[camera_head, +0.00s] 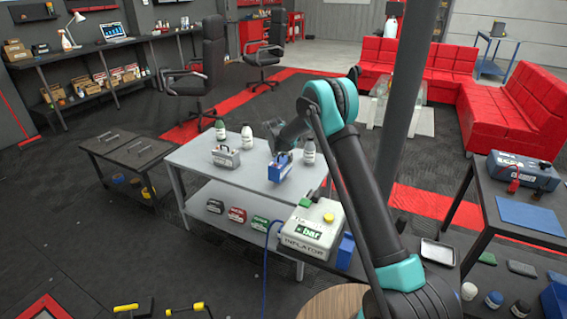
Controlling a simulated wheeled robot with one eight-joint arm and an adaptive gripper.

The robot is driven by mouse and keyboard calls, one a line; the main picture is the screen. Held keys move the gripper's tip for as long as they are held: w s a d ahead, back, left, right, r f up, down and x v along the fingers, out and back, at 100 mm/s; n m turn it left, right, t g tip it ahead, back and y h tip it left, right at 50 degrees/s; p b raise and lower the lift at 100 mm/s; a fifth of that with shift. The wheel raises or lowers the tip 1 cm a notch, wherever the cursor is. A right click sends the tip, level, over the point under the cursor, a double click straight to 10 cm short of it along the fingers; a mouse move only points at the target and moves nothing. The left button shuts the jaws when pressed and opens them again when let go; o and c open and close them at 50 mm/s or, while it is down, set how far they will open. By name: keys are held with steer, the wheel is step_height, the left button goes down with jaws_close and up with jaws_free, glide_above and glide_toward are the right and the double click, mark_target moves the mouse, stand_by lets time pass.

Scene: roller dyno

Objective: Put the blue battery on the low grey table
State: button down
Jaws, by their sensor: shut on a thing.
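The blue battery (279,171) shows near the middle of the picture, over the right half of the grey table (248,187). It looks upright. My gripper (284,156) reaches down from the upper right and is shut on the top of the battery. My wrist partly hides the fingers. The battery's underside is at or just above the tabletop; I cannot tell whether it touches.
A grey battery-like box (226,157) and white bottles (247,136) stand on the same table, with another bottle (309,152) right of my gripper. The table's front left top is bare. An inflator (312,232) stands nearer. A dark pole (405,100) rises behind my arm.

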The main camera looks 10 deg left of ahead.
mark_target(283, 163)
step_height(283, 163, down, 3)
steer(key=shift+f, duration=0.15)
steer(key=c, duration=0.5)
jaws_free()
